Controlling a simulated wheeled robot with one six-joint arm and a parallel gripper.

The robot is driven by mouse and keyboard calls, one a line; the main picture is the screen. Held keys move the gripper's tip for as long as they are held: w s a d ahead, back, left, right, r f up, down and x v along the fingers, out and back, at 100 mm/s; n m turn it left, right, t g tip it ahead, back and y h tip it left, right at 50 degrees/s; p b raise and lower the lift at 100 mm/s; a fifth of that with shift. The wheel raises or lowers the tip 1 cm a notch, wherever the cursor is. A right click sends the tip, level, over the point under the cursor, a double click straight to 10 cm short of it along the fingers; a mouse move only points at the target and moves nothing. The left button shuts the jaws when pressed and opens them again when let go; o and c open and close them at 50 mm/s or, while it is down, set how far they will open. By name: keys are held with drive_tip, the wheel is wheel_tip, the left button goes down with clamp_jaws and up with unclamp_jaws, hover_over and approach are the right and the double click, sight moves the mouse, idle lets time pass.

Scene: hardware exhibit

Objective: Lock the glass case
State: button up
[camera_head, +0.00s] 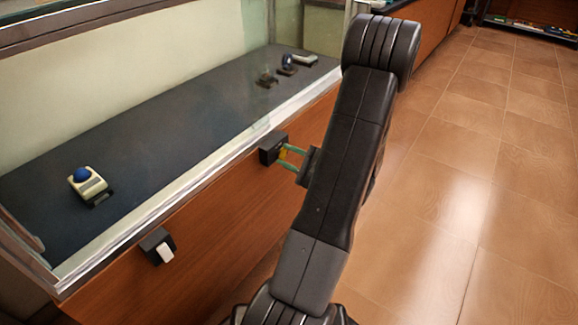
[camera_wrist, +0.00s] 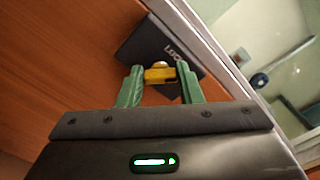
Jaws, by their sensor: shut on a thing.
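The glass case (camera_head: 215,135) has a wooden front and a dark floor behind its glass. A black lock box (camera_head: 268,150) is mounted on the wooden front just below the pale edge; in the wrist view the lock box (camera_wrist: 150,45) bears partly hidden lettering. My gripper (camera_head: 288,158) has green fingers and is at this lock box. In the wrist view my gripper (camera_wrist: 160,80) is shut on a small yellow key-like piece (camera_wrist: 160,75), which sits against the lock box. I cannot tell how far the piece is inserted or turned.
A second black box with a white part (camera_head: 160,248) is on the case front at lower left. Inside the case are a device with a blue ball (camera_head: 88,184) and several small items (camera_head: 287,66) at the far end. The tiled floor (camera_head: 440,210) on the right is clear.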

drive_tip(key=n+b, duration=0.4)
drive_tip(key=n, duration=0.3)
drive_tip(key=shift+s+f+n, duration=0.1)
drive_tip(key=shift+f+n, duration=0.05)
drive_tip(key=shift+n, duration=0.55)
drive_tip(key=o, duration=1)
drive_tip(key=shift+d, duration=0.1)
drive_tip(key=shift+p+v, duration=1.5)
drive_tip(key=shift+v, duration=5.35)
